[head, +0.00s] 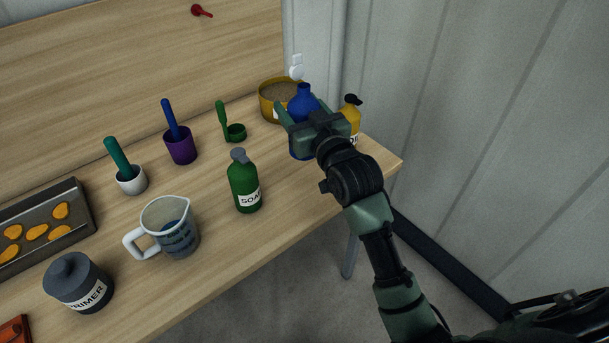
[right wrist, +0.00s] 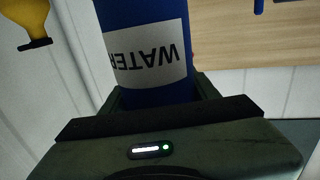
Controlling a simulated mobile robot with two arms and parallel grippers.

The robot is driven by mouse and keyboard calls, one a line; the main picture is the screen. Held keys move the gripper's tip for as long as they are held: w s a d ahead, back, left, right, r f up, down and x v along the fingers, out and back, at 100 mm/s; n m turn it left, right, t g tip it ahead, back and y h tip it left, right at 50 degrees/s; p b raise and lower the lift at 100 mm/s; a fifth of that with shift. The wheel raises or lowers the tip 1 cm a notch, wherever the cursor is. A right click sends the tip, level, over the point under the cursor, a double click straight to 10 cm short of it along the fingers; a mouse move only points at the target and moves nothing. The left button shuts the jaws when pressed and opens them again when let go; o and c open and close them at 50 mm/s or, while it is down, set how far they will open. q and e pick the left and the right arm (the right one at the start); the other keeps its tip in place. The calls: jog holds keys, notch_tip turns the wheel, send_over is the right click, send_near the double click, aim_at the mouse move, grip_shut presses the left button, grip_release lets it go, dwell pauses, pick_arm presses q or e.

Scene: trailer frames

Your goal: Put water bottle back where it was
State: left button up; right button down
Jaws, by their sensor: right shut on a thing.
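The blue water bottle (head: 304,100) is at the far right end of the wooden table. My right gripper (head: 296,126) is shut on it, with fingers on both sides of its body. In the right wrist view the blue bottle (right wrist: 146,45) shows a white WATER label, upside down in that picture, between the fingers (right wrist: 160,92). The gripper hides much of the bottle in the head view, and I cannot tell whether its base touches the table. My left gripper is not in view.
A yellow tub (head: 278,103) stands behind the bottle and a yellow bottle (head: 351,112) stands close on its right. A green soap bottle (head: 244,184), measuring jug (head: 170,229) and green scoop (head: 235,131) are left. The table's front right is bare.

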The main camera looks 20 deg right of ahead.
jog(key=w+d+r+b, duration=0.1)
jog(key=w+r+b, duration=0.2)
jog(key=w+r, duration=0.3)
notch_tip(320, 180, down, 20)
jog(key=w, duration=0.1)
jog(key=shift+d+f+p, duration=0.2)
jog(key=shift+p, duration=0.15)
jog(key=shift+f, duration=0.1)
jog(key=c, duration=0.7)
grip_release()
jog(key=shift+f, duration=0.1)
jog(key=shift+c, duration=0.2)
jog(key=o, duration=0.3)
jog(key=shift+o, duration=0.2)
